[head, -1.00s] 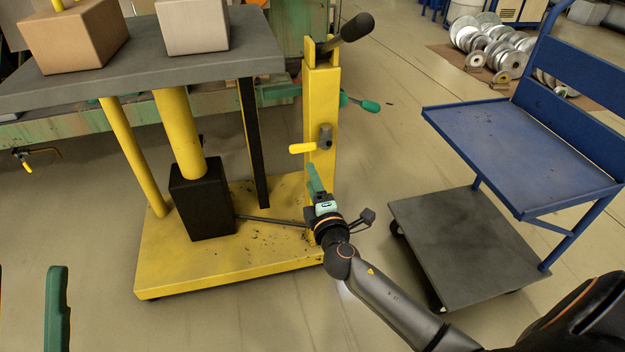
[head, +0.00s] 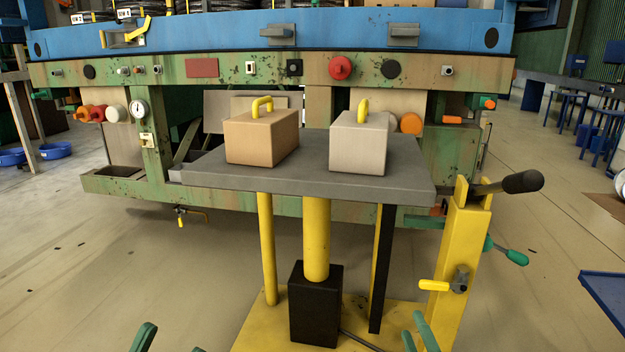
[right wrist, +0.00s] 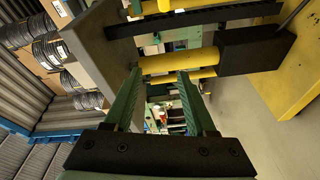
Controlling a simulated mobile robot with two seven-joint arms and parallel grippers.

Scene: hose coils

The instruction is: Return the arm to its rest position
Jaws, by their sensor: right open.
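My right gripper (head: 415,333) shows at the bottom edge of the head view as green fingertips, in front of the yellow base of the lift table. In the right wrist view the same gripper (right wrist: 158,85) is open, with its two green fingers apart and nothing between them. The lift table's yellow column and black block are beyond the fingers there. My left gripper (head: 171,342) shows only as green fingertips at the lower left of the head view, apart over bare floor. Both arms are otherwise out of the head view.
The lift table has a grey top (head: 300,185) carrying a tan box (head: 260,138) and a pale box (head: 358,145). Its yellow post (head: 460,260) bears a black-gripped lever (head: 515,183). A green and blue machine (head: 270,70) stands behind. A blue cart's edge (head: 605,300) shows at right.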

